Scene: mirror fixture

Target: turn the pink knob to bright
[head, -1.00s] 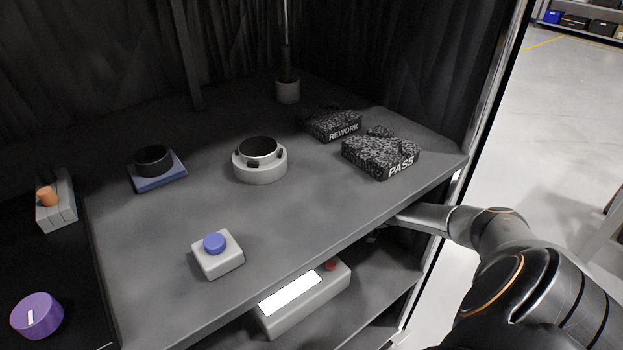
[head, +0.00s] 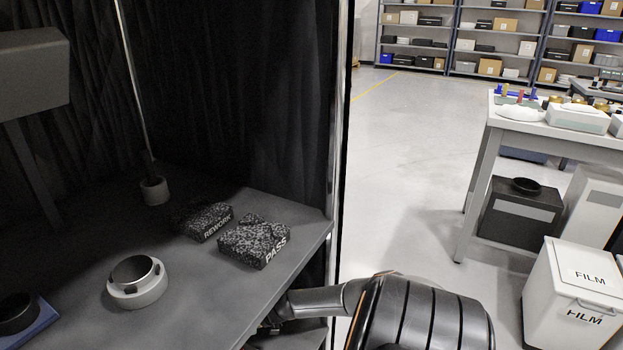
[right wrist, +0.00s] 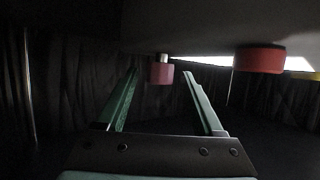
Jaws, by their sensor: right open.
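The pink knob (right wrist: 160,73) shows in the right wrist view, below a dark overhanging surface, with a short pale stem above it. My right gripper (right wrist: 160,84) is open, with one green finger on each side of the knob in the picture. I see no contact; whether the knob is between the tips or beyond them I cannot tell. In the head view my right arm reaches under the edge of the grey worktop (head: 190,300), which hides the gripper and the knob. My left gripper is not in view.
A larger red knob (right wrist: 259,60) is right of the pink one, near a bright strip. On the worktop are a REWORK block (head: 203,222), a PASS block (head: 255,243) and a ring fixture (head: 138,283). The floor (head: 400,180) beyond is clear.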

